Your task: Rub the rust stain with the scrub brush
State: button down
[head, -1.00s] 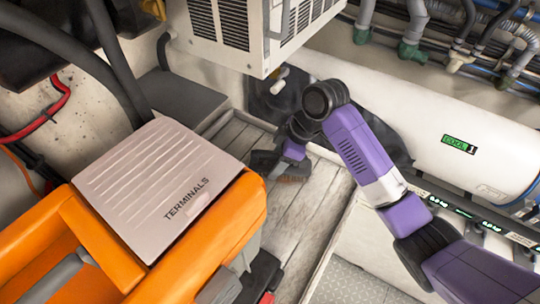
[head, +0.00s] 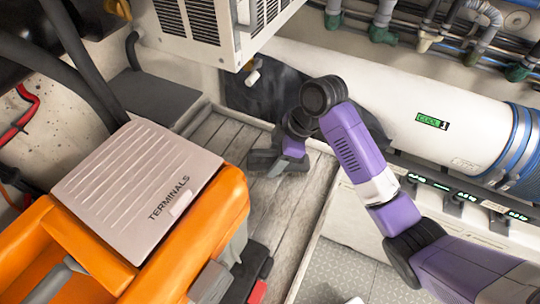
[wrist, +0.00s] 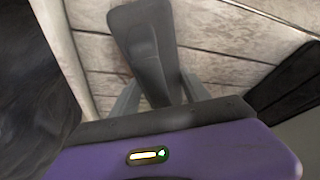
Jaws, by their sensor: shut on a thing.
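My gripper (wrist: 160,97) is shut on the scrub brush (wrist: 150,45), a dark grey piece with a long rounded handle, seen in the wrist view. The brush lies over pale wooden planks, between my two light grey fingers. In the head view my gripper (head: 284,160) is low over the plank floor, with the dark grey brush (head: 262,160) at its left. The bristles are hidden, and I cannot tell whether they touch the planks. No rust stain shows clearly in either view now; the brush and gripper hide part of the planks.
An orange case with a pale TERMINALS lid (head: 140,180) stands at the left. A white vented box (head: 215,25) overhangs the floor. A white cylinder (head: 400,95) lies along the right wall beneath pipes. Bare planks (head: 285,215) lie in front of my gripper.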

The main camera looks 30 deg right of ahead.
aim_at(288, 166)
jog(key=shift+s+d+f, duration=0.1)
jog(key=shift+s+d, duration=0.45)
jog(key=shift+s, duration=0.3)
jog(key=shift+s+d+f, duration=0.1)
jog(key=shift+s+d, duration=0.4)
jog(key=shift+s, duration=0.3)
jog(key=shift+s+r+p, duration=0.1)
jog(key=shift+r+p, duration=0.1)
jog(key=shift+p, duration=0.2)
